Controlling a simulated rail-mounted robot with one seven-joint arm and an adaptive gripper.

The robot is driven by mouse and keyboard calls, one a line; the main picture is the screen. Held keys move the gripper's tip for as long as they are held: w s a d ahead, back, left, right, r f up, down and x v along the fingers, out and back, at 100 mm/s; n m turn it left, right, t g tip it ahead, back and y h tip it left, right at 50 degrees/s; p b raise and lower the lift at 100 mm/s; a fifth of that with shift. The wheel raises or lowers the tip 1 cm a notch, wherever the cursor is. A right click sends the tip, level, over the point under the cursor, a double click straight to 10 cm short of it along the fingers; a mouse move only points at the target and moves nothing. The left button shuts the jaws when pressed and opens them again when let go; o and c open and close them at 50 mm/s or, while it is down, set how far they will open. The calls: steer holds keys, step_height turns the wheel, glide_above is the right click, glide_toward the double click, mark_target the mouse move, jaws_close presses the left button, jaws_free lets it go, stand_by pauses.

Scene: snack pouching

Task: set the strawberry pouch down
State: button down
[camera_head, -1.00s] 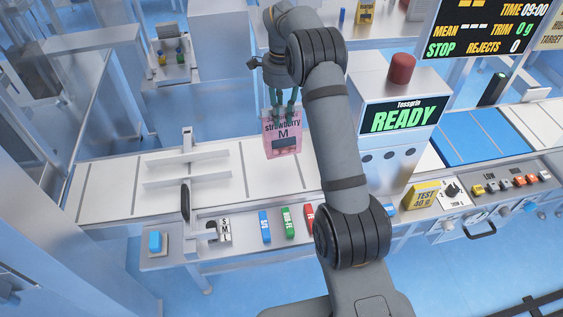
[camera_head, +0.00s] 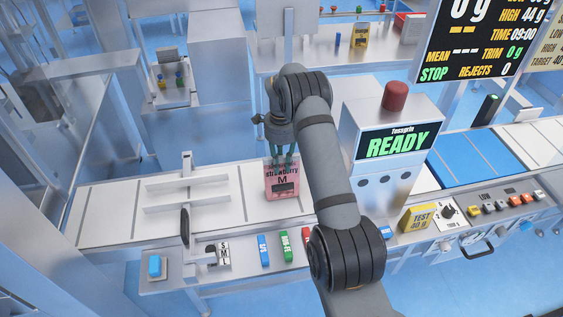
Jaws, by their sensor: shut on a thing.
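The strawberry pouch (camera_head: 282,186) is pink, with "strawberry" and "M" on its front and a dark window low down. It is upright in the head view, over or on the white segmented conveyor (camera_head: 222,208). My gripper (camera_head: 282,160) is shut on the top of the pouch from above. The pouch's lower edge looks at or very close to the belt; I cannot tell whether it touches.
A metal guide (camera_head: 187,184) crosses the belt to the left. In front are colored blocks (camera_head: 264,248) and a yellow TEST block (camera_head: 417,218).

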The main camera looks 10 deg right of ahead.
steer(key=shift+f, duration=0.1)
steer(key=c, duration=1.5)
jaws_free()
steer(key=shift+c, duration=0.2)
step_height(320, 180, up, 12)
steer(key=b, duration=0.2)
